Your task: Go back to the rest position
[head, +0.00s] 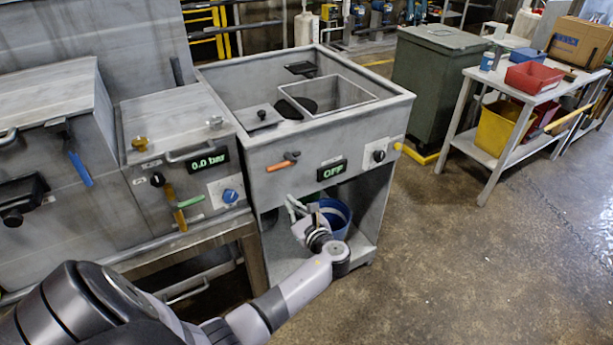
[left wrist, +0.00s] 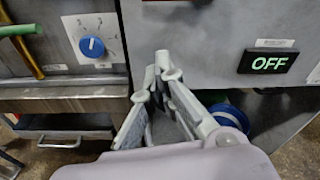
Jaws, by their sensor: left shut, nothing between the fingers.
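My left arm reaches in from the lower left of the head view. My left gripper (head: 294,205) is in front of the lower opening of the grey sink cabinet (head: 265,160), below its front panel. In the left wrist view the left gripper (left wrist: 164,68) points at the cabinet front, to the left of the OFF display (left wrist: 268,62). Its fingers are shut with nothing held. Whether the fingertips touch the cabinet cannot be told. My right gripper is not in view.
A blue bucket (head: 336,216) stands inside the cabinet, close behind my gripper. The compactor panel with a blue knob (head: 230,196) is on the left. A green bin (head: 434,85) and a table (head: 497,87) stand to the right. The floor at right is clear.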

